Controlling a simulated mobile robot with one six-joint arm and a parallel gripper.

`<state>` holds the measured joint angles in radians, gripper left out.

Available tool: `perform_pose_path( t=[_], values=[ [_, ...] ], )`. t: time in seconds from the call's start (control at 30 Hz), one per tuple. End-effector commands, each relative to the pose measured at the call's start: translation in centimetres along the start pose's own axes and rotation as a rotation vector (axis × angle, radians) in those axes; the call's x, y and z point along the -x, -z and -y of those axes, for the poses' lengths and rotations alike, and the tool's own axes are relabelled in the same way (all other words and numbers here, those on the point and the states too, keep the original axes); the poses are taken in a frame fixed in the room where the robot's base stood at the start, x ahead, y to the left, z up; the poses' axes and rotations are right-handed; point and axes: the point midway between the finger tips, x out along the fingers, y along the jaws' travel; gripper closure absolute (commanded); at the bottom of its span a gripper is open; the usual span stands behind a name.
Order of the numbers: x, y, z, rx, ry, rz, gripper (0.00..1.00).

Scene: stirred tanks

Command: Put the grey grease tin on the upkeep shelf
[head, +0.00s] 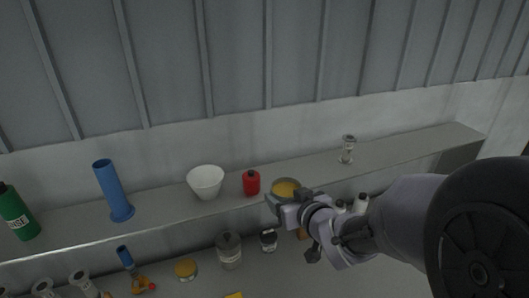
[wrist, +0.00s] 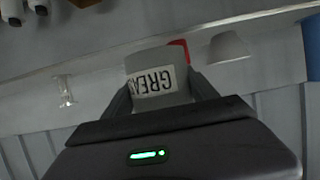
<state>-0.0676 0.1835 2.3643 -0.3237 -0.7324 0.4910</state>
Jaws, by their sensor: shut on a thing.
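The grey grease tin (wrist: 160,63) has a white label reading "GREA", upside down in the wrist view. In the head view the tin shows a yellow top (head: 287,188). My gripper (head: 284,200) is shut on the tin, with one finger on each side of it in the wrist view (wrist: 160,92). The long grey shelf (head: 310,172) runs along the wall. The tin is at the shelf's front edge, just right of the red container; I cannot tell whether it touches the shelf. No sign naming the shelf is visible.
On the shelf stand a green bottle (head: 17,212), a blue cylinder (head: 112,190), a white bowl (head: 205,182), a red container (head: 251,183) and a small glass piece (head: 347,150). Several jars stand below.

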Motion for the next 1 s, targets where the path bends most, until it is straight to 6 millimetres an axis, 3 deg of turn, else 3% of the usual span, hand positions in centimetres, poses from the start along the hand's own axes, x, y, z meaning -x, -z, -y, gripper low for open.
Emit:
perform_pose_path(
  t=[0.13,0.6,0.83,1.0],
  values=[
    [-1.3,0.9,0.1,0.005,0.012,0.001,0.77],
    [-12.2,4.1,-3.7,0.004,0.01,0.001,0.77],
    [-14.4,4.8,-4.5,0.005,0.01,0.0,0.77],
    [-15.7,1.5,-4.5,0.002,0.01,0.003,0.77]
  ],
)
